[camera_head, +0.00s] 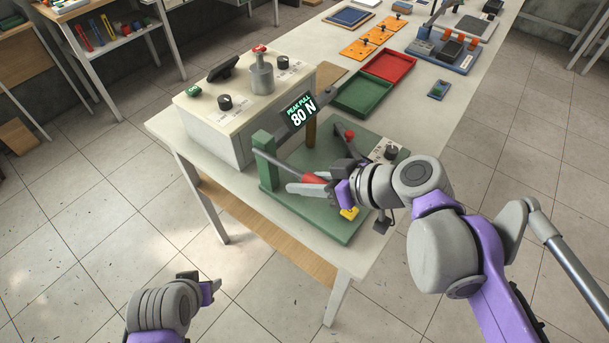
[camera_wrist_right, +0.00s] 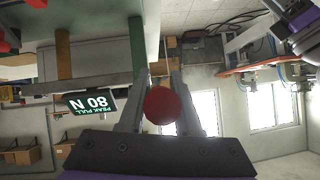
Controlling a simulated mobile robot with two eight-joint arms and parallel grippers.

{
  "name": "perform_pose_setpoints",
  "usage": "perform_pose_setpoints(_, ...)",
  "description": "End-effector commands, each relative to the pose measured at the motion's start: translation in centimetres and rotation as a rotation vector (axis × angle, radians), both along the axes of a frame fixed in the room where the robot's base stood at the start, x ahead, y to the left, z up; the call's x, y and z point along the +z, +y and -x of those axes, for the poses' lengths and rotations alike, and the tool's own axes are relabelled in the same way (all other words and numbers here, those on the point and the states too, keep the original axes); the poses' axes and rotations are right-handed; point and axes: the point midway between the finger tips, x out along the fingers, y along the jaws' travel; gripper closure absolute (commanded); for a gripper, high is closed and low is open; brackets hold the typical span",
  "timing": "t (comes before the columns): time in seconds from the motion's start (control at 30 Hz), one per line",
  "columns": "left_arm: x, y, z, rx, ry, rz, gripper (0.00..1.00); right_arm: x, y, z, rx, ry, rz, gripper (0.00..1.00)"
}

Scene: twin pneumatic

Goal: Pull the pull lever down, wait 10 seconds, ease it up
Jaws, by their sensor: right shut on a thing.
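The pull lever (camera_head: 285,166) is a grey bar running from a green upright post (camera_head: 265,160) on a green base plate (camera_head: 318,225), and it slopes down toward my right gripper. Its red grip (camera_head: 315,177) also shows in the right wrist view (camera_wrist_right: 164,105), between the two fingers. My right gripper (camera_head: 312,185) is shut on this red grip, and its fingers and wrist hide part of the lever's end. A display (camera_head: 299,112) above the lever reads PEAK PULL 80 N. My left gripper (camera_head: 202,284) is low at left, away from the table; its finger gap is unclear.
A beige control box (camera_head: 240,110) with knobs stands behind the lever. A yellow block (camera_head: 349,213) sits near the plate's front edge, below my right wrist. Green (camera_head: 363,95) and red (camera_head: 389,66) trays lie farther back. Open tiled floor surrounds my left gripper.

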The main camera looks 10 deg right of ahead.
Motion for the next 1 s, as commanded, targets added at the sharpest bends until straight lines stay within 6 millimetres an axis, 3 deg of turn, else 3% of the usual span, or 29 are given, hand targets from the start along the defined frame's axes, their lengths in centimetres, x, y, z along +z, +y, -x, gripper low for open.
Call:
perform_pose_setpoints(0.67,-0.36,0.0,0.07,0.0,0.001,0.0,0.5,-0.8,0.06,0.01,0.004,-0.039,-0.038,1.0)
perform_pose_setpoints(0.7,-0.36,0.0,0.07,0.0,0.001,0.0,0.5,-0.8,0.06,0.01,0.003,-0.039,-0.039,0.61)
perform_pose_setpoints(0.83,-0.35,0.0,0.08,0.0,0.001,0.0,0.5,-0.78,0.06,0.0,0.003,-0.039,-0.039,0.38)
perform_pose_setpoints(1.0,-0.35,0.0,0.08,0.0,0.001,0.0,0.5,-0.75,0.06,-0.01,0.002,-0.039,-0.039,0.38)
